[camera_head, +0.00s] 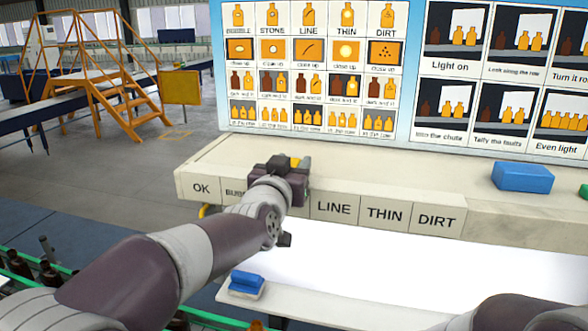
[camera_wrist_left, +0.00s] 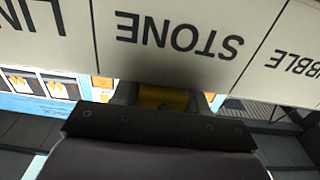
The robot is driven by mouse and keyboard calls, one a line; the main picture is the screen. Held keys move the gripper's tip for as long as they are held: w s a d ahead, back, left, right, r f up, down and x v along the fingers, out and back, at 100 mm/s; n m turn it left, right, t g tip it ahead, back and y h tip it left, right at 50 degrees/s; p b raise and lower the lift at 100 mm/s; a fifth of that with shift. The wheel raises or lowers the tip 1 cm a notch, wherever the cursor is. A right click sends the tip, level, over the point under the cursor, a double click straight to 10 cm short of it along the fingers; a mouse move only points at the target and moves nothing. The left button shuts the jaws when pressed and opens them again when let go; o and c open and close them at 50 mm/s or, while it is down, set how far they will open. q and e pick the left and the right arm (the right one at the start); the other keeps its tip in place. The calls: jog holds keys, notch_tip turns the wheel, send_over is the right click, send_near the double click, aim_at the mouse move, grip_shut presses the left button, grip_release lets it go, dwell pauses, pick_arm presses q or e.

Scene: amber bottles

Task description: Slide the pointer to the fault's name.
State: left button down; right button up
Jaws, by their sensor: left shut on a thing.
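The yellow pointer (camera_head: 295,162) shows in the head view at the top of the white ledge, mostly hidden by my left gripper (camera_head: 282,167). My left gripper is shut on it. In the left wrist view the yellow pointer (camera_wrist_left: 163,98) sits between the fingers, beside the STONE label (camera_wrist_left: 180,35), which appears upside down. In the head view the label strip reads OK (camera_head: 201,188), BUBBLE, partly covered by my arm, then LINE (camera_head: 334,208), THIN (camera_head: 384,214) and DIRT (camera_head: 437,221); STONE is hidden behind my gripper. My right gripper is out of view.
A picture board (camera_head: 310,70) of faults stands behind the ledge. A blue block (camera_head: 522,177) lies on the ledge at right. A blue-and-white block (camera_head: 247,284) sits on the near left edge of the bright white panel (camera_head: 400,275). Dark bottles (camera_head: 48,272) stand at lower left.

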pick_arm(q)
jog(key=shift+d, duration=0.1)
jog(key=c, duration=0.7)
grip_release()
jog(key=b+v, duration=0.4)
jog(key=v, duration=0.8)
jog(key=shift+s, duration=0.3)
